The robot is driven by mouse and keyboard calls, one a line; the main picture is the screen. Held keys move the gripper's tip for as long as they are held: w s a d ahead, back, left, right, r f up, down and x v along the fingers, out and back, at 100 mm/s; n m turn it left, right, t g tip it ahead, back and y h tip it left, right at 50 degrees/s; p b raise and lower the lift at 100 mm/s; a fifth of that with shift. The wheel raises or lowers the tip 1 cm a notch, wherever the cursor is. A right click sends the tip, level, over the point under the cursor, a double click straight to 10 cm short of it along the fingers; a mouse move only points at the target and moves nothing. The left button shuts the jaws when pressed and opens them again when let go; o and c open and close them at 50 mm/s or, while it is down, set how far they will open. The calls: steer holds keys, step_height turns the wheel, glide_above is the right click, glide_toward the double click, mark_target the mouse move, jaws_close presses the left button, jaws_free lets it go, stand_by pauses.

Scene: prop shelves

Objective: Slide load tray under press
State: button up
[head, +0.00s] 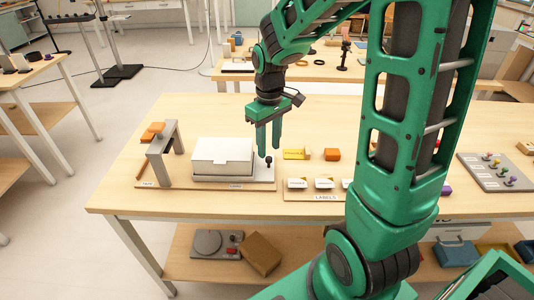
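The load tray (262,178) is a light plate with a white lidded box (222,157) on it and a small black knob (269,161) at its right end. The press (164,153) looks like a grey arch standing at the tray's left end, with orange pieces at its top left. The tray and box are to the right of the arch. My gripper (268,152) points down just above the knob, its two green fingers a little apart with nothing seen between them. Whether the fingertips reach the knob is hard to tell.
To the right are a yellow block (297,153), an orange block (332,154) and a labels board (315,195) with white cards. My arm hides part of the table there. A grey pegboard (494,172) lies far right. The table (190,110) is clear behind the tray.

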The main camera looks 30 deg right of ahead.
mark_target(268, 157)
steer(key=shift+f, duration=1.85)
steer(key=shift+c, duration=0.6)
jaws_close()
steer(key=shift+a, duration=0.1)
